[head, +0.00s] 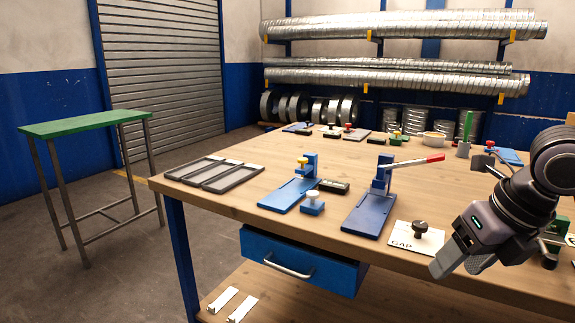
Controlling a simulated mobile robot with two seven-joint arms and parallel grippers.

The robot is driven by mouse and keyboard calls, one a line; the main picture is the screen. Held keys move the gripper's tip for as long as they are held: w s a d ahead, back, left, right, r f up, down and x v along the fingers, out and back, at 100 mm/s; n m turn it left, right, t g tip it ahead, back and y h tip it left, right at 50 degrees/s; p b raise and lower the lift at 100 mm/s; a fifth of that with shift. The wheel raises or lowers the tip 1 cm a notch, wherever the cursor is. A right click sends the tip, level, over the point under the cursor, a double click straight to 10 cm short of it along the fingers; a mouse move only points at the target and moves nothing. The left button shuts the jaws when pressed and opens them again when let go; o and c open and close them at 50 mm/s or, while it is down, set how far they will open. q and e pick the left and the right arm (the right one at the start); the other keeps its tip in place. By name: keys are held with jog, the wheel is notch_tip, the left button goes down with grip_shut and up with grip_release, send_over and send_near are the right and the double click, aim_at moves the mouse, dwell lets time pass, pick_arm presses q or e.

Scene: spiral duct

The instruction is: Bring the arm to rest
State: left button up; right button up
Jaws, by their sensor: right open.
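My right arm comes in from the right edge, over the front right part of the wooden workbench (250,215). My right gripper (462,266) points down and to the left at the bench's front edge. Its two fingers are apart and nothing shows between them. A white card marked GAP with a black knob (421,229) lies just left of the gripper, and the wrist hides part of the bench behind it. My left gripper is not in view.
A blue press with a red-tipped lever (381,178) and a blue fixture with a yellow knob (290,192) stand left of the gripper. Grey trays (205,173) lie at the left. A blue drawer (300,262) hangs below. A green-topped table (85,123) stands apart, with open floor between.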

jog(key=s+a+f+m+g+y, duration=0.1)
jog(key=s+a+g+y, duration=0.15)
jog(key=a+y, duration=0.7)
jog(key=s+a+f+m+g+y, duration=0.1)
jog(key=s+a+y, duration=0.2)
jog(key=a+y, duration=0.65)
jog(key=w+d+f+m+t+h, duration=0.3)
jog(key=f+m+t+h, duration=0.3)
jog(key=m+t, duration=0.5)
jog(key=w+d+f+m+t+h, duration=0.2)
jog(key=d+f+m+t+h, duration=0.35)
jog(key=m, duration=0.85)
jog(key=s+d+f+m+g+h, duration=0.2)
jog(key=s+f+m+g+h, duration=0.3)
jog(key=f, duration=0.6)
jog(key=s+d+f+m+g+h, duration=0.15)
jog(key=s+f+m, duration=0.25)
jog(key=s+f, duration=0.55)
pick_arm(q)
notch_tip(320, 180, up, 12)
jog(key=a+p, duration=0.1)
jog(key=p, duration=1.3)
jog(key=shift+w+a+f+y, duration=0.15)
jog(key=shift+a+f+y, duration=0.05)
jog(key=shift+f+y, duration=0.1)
pick_arm(e)
notch_tip(320, 180, up, 10)
jog(key=d+h, duration=0.1)
jog(key=shift+w+f, duration=0.2)
jog(key=shift+w, duration=0.1)
